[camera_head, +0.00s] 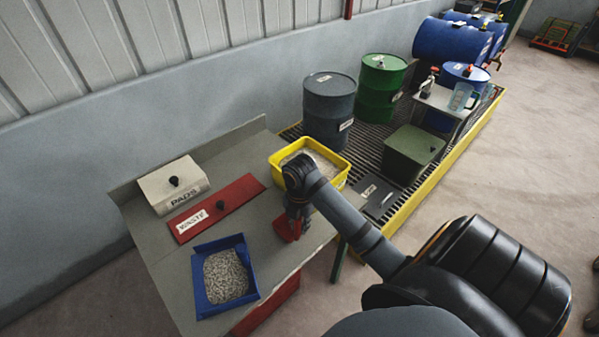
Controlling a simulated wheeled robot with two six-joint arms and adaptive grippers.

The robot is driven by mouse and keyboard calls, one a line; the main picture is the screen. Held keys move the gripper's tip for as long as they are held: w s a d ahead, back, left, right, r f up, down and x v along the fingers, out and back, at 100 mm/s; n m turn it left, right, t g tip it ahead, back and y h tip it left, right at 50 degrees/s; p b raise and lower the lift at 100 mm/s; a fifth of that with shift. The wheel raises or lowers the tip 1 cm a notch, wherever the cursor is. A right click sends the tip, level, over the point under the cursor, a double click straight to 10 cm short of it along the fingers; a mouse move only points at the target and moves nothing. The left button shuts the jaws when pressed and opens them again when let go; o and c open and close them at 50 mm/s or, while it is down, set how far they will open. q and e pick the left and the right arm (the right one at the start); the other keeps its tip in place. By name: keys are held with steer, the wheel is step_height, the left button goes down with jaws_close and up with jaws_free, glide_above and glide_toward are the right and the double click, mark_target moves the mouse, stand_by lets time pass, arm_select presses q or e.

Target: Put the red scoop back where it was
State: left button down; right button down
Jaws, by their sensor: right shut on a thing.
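My right gripper (295,212) points down over the right part of the grey workbench (166,269), in front of the yellow tub. It is shut on the red scoop (285,229), which shows below and left of the fingers. The wrist hides part of the scoop, and I cannot tell whether it touches the bench. The yellow tub (343,178) at the bench's right end holds pale granules. My left gripper is out of view.
A blue tray (201,289) of grey pellets, a red WASTE lid (236,196) and a cream PADS box (170,184) occupy the bench. Behind the tub, drums (329,112) stand on a grated, yellow-edged platform (424,187). Bench surface left of the scoop is bare.

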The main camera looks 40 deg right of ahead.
steer(key=shift+f, duration=0.15)
steer(key=c, duration=1.2)
jaws_free()
step_height(320, 180, up, 5)
steer(key=shift+r+p, duration=0.1)
steer(key=shift+p, duration=0.75)
step_height(320, 180, up, 7)
steer(key=p, duration=0.7)
steer(key=shift+s+r, duration=0.1)
steer(key=shift+r, duration=0.1)
steer(key=shift+f, duration=0.15)
